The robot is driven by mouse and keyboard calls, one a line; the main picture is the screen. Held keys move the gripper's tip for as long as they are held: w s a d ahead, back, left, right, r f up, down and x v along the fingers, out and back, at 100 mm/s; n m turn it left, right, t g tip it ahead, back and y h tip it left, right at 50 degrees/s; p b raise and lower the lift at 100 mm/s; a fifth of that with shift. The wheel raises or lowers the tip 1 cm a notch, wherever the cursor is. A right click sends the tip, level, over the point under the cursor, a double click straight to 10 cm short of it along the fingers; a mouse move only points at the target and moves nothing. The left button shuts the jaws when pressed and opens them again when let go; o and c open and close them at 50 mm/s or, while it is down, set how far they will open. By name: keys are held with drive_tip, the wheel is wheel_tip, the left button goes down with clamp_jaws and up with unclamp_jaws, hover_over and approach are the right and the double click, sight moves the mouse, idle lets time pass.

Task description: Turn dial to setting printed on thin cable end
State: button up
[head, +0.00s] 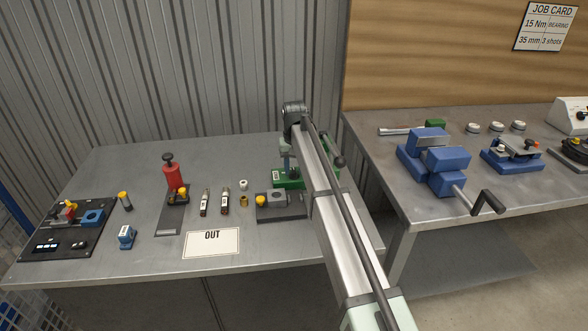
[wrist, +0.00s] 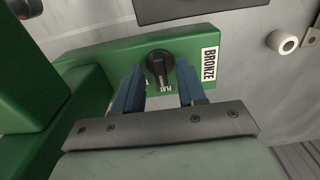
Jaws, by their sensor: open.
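A black dial (wrist: 160,63) sits on a green base (wrist: 100,52) in the wrist view. Its pointer mark runs roughly toward my gripper. A white label (wrist: 210,64) reading BRONZE is right of it; other small labels near it are partly hidden by my fingers. My gripper (wrist: 161,70) is open, its blue fingers on either side of the dial; contact is unclear. In the head view the green base (head: 289,182) is partly behind my arm. Two slim pieces, left (head: 204,202) and right (head: 225,200), may be cable ends; their print is too small to read.
An OUT card (head: 212,243) lies at the bench front. A red-bodied tool (head: 173,174), a grey block fixture (head: 282,207) and a black panel (head: 62,246) stand around. A blue vise (head: 428,158) is on the right bench. Bare metal (head: 110,170) shows at back left.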

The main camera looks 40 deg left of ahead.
drive_tip(key=shift+f, duration=0.4)
clamp_jaws()
